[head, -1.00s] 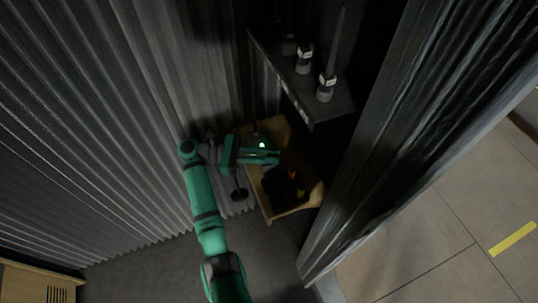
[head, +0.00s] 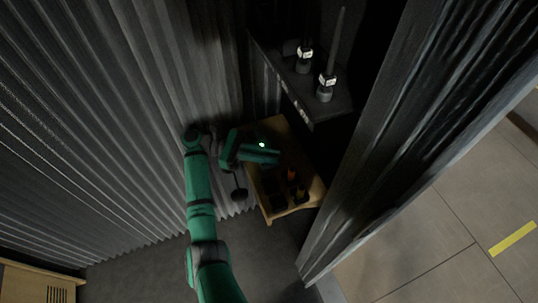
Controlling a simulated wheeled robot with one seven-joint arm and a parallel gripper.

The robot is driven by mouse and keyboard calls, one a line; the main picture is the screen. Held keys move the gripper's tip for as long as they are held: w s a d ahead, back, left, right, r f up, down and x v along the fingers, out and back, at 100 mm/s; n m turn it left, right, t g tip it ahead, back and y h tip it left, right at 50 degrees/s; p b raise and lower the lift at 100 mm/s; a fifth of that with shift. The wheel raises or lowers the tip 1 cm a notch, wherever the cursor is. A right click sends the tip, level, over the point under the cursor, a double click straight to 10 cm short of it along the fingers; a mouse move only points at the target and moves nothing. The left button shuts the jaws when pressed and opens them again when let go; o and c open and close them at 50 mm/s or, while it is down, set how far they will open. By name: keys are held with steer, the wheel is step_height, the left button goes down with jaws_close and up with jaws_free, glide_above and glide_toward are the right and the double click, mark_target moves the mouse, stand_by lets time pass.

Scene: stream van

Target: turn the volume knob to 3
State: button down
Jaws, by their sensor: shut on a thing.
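I cannot make out the volume knob or its marks in the head view. A small green light (head: 262,145) glows at the back of a small wooden stand (head: 278,217). The green end of my arm covers the area just beside this light. My gripper (head: 276,158) is over the stand, seen from above and behind. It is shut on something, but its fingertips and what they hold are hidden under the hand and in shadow.
Dark holders with orange and yellow bits (head: 292,176) fill the stand's front part. A dark shelf (head: 318,112) at the right bears two radios (head: 304,60) (head: 326,86) with upright antennas. Grey corrugated curtains (head: 110,110) close in on the left, with another (head: 385,130) on the right.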

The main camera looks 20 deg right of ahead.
steer(key=c, duration=1.8)
jaws_free()
steer(key=shift+o, duration=0.2)
steer(key=shift+d+n+t+h, duration=0.1)
steer(key=shift+n+t+h, duration=0.6)
steer(key=shift+t, duration=0.4)
steer(key=n+t+h, duration=0.1)
steer(key=n+t, duration=0.1)
steer(key=t, duration=0.2)
steer(key=shift+n, duration=0.4)
steer(key=n+t, duration=0.2)
steer(key=t, duration=0.2)
steer(key=n+t, duration=0.3)
steer(key=t, duration=0.1)
steer(key=v, duration=1.1)
steer(key=s+d+r+n+t, duration=0.2)
steer(key=s+r+n+t, duration=0.2)
steer(key=s+n+t, duration=1)
steer(key=s+a+f+n+t+y, duration=0.1)
steer(key=s+a+n+y, duration=0.2)
steer(key=n+y, duration=0.4)
steer(key=s+a+n+t+y, duration=0.1)
steer(key=s+a+n+y, duration=0.3)
steer(key=n, duration=1.6)
steer(key=s+y, duration=0.2)
steer(key=y, duration=0.2)
steer(key=shift+f, duration=0.4)
